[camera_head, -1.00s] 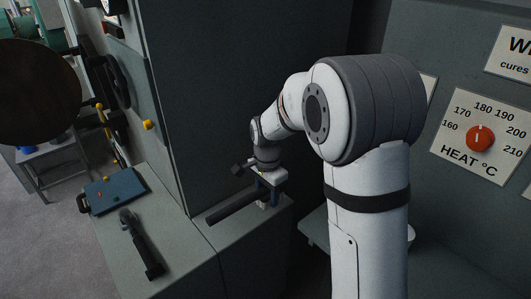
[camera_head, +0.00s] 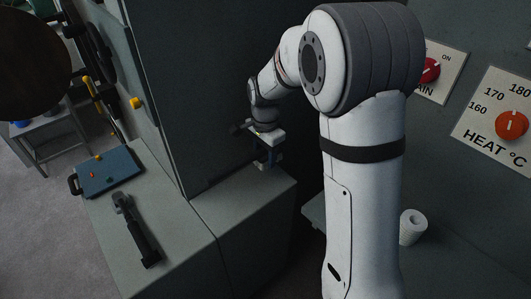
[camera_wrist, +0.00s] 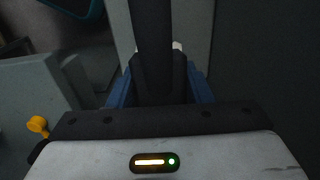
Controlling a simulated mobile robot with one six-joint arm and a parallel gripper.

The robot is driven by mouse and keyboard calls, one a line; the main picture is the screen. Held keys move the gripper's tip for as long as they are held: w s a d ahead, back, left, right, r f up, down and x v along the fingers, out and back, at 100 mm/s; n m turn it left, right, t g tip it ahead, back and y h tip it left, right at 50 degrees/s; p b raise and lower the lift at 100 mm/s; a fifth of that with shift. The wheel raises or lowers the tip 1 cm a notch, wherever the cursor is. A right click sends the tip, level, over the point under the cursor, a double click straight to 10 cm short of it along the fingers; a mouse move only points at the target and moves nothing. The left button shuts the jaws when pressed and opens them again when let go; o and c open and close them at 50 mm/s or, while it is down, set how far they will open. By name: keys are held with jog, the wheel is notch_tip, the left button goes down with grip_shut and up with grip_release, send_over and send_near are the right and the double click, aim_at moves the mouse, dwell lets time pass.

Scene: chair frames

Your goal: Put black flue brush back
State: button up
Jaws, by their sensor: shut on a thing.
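My gripper (camera_head: 267,158) is above the right part of the grey bench, close to the tall dark panel. In the wrist view, its blue fingers (camera_wrist: 159,90) are shut on a long black bar (camera_wrist: 151,35), which I take to be the black flue brush. The bar runs away from the gripper toward the top of the wrist view, and its far end is out of frame. In the head view the held bar is hard to tell from the dark panel behind it.
The grey bench (camera_head: 190,262) also bears a dark handled tool (camera_head: 136,232) and a blue box (camera_head: 106,172). The tall dark panel (camera_head: 215,85) rises behind it. A red heat dial (camera_head: 511,125) is on the right wall. A white roll (camera_head: 412,227) stands right of my arm.

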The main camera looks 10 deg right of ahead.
aim_at(265, 179)
jog(key=shift+f+b, duration=2.05)
jog(key=shift+f, duration=1.2)
jog(key=shift+f+b, duration=0.45)
jog(key=shift+f, duration=0.2)
jog(key=o, duration=1.2)
jog(key=shift+o, duration=0.2)
